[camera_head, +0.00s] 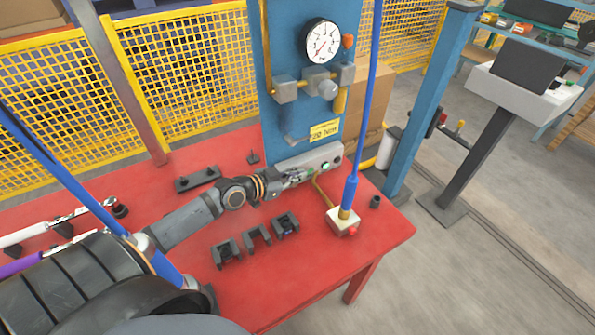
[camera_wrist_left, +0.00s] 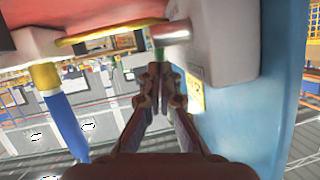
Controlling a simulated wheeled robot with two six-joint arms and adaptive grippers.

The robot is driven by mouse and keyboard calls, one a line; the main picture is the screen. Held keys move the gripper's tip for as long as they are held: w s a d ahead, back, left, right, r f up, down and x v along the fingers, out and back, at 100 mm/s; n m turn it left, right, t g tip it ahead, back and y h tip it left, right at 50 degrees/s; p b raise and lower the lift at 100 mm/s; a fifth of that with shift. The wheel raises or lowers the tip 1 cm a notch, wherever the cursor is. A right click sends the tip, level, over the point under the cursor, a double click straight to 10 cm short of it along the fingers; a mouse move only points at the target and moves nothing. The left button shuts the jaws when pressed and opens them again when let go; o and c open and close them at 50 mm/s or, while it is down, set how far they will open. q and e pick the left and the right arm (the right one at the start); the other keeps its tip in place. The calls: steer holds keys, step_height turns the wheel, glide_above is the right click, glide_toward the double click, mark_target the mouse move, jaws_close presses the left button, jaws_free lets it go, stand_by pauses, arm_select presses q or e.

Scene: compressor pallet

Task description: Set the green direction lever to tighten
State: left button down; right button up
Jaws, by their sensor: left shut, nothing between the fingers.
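The green lever (camera_wrist_left: 158,55) shows as a small green piece just beyond my left fingertips in the left wrist view, beside a silver cylinder. In the head view a small green part (camera_head: 325,167) shows on the front of the grey box (camera_head: 333,152) on the blue panel. My left gripper (camera_head: 296,177) is shut and empty, close in front of that box. In the left wrist view its fingers (camera_wrist_left: 156,82) are together. I cannot tell whether they touch the lever, and its setting cannot be read. My right gripper is not in view.
A yellow hose (camera_head: 321,193) runs from the box to a pale block (camera_head: 343,221) with a red knob, under an upright blue tube (camera_head: 351,191). Several black holders (camera_head: 257,235) stand on the red table (camera_head: 300,262). A pressure gauge (camera_head: 321,41) hangs above.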

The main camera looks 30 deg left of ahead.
arm_select(q)
steer(key=shift+r, duration=0.2)
steer(key=shift+w+p, duration=0.1)
steer(key=shift+p, duration=0.2)
steer(key=shift+w+d+g+y+p, duration=0.1)
steer(key=shift+g+y+p, duration=0.3)
steer(key=shift+g+p, duration=0.55)
steer(key=shift+w+d+f+p, duration=0.1)
steer(key=shift+f+p, duration=0.05)
steer(key=shift+p, duration=0.5)
steer(key=shift+w+d+f+b, duration=0.1)
steer(key=shift+w+f+b, duration=0.1)
steer(key=shift+f+b, duration=0.1)
steer(key=shift+w+d+f+b, duration=0.2)
steer(key=shift+w+b, duration=0.15)
steer(key=shift+b, duration=0.3)
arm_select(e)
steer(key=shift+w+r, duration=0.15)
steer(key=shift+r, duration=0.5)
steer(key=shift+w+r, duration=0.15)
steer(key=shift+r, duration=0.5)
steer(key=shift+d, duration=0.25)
